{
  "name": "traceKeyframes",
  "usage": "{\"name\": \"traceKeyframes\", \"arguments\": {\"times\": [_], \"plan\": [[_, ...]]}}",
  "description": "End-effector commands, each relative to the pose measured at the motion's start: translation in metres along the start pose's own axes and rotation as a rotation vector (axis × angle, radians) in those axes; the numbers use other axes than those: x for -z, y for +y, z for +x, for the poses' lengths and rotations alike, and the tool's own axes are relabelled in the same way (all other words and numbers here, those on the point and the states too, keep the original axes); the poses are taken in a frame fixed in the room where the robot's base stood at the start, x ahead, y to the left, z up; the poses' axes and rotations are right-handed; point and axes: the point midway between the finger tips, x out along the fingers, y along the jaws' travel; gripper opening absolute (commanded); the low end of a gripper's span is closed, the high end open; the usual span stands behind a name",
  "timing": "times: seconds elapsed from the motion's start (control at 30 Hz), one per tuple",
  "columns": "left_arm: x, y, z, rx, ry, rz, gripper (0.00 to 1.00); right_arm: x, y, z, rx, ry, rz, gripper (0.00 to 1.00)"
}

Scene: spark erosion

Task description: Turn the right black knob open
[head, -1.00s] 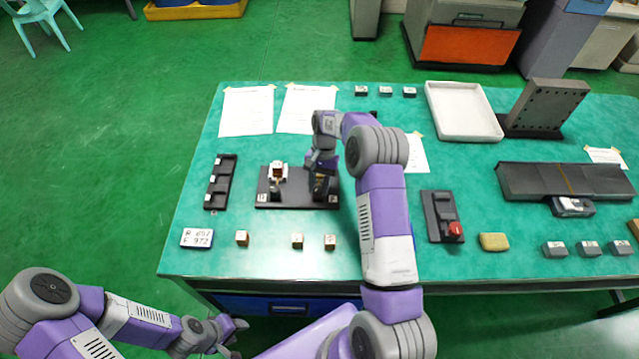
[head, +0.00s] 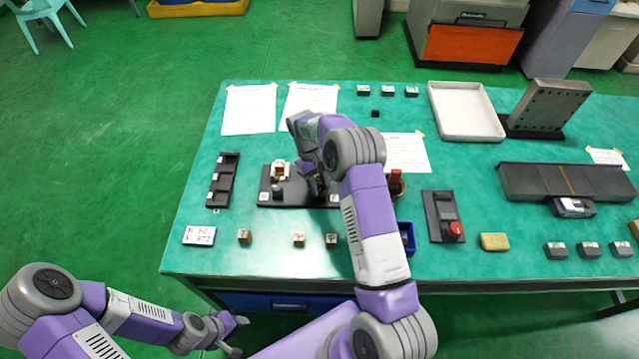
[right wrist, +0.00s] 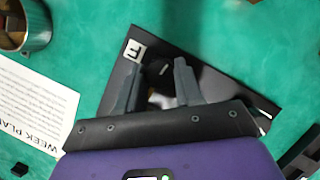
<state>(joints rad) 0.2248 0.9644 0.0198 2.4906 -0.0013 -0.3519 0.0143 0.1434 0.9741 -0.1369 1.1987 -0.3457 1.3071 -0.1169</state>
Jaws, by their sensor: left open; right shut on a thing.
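The black base plate (head: 296,201) lies on the green table, with the left black knob (head: 278,191) standing uncovered on its left part. The right black knob is hidden behind my right gripper (head: 318,190) in the head view. In the right wrist view my right gripper (right wrist: 157,85) has its two grey fingers down at the plate (right wrist: 185,57), shut on the right knob, which is mostly hidden between them. A white label with a letter (right wrist: 134,50) lies at the plate's corner. My left gripper (head: 238,334) is open and empty, off the table's front edge.
Small cubes (head: 299,239) lie in front of the plate, and a black rack (head: 222,181) lies left.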

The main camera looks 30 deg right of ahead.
Motion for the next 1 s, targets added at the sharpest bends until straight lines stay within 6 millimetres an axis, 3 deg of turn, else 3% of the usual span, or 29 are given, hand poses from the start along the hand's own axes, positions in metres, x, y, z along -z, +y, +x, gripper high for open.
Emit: {"name": "traceKeyframes", "arguments": {"times": [0.3, 0.87, 0.9, 1.0], "plan": [[0.0, 0.0003, -0.0008, 0.0, 0.0, 0.0, 0.43, 0.0003, -0.0006, -0.0007, -0.05, 0.003, -0.118, 0.05], [0.0, 0.0003, -0.0009, 0.0, 0.0, 0.0, 0.43, 0.0004, -0.0008, -0.0007, -0.061, 0.003, -0.144, 0.05], [0.0, 0.0003, -0.0009, 0.0, 0.0, 0.0, 0.43, 0.0003, -0.0008, -0.0007, -0.061, 0.003, -0.144, 0.4], [0.0, 0.0003, -0.0009, 0.0, 0.0, 0.0, 0.43, 0.0003, -0.0008, -0.0006, -0.06, 0.003, -0.144, 0.56]]}}
